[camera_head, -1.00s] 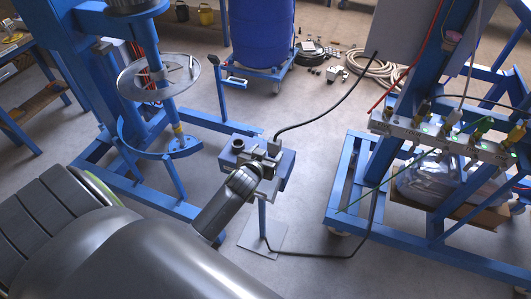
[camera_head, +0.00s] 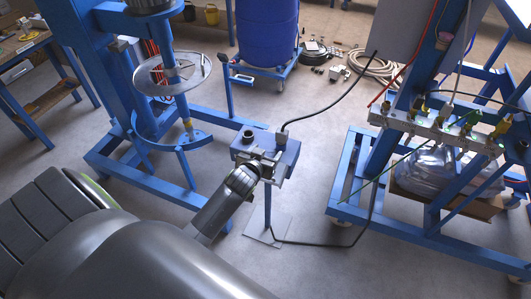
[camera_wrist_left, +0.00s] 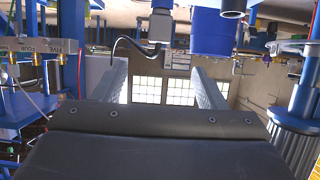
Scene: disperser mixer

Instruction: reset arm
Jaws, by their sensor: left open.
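My left gripper (camera_head: 262,165) shows small in the head view, at the near side of the blue box-topped stand (camera_head: 284,150). Its fingers overlap the box's near edge in the picture; I cannot tell whether they touch it. In the left wrist view the two fingers of this gripper (camera_wrist_left: 160,88) stand wide apart with nothing between them. A dark round socket (camera_head: 248,136) and a grey plug (camera_head: 281,138) with a black cable sit on top of the box. My right gripper is in neither view.
The mixer (camera_head: 172,75), with its blue frame and round plate, stands at the left. A blue drum (camera_head: 267,30) on a trolley is behind. A blue rack with a valve strip (camera_head: 435,130) stands at the right. Open floor lies between the stand and the rack.

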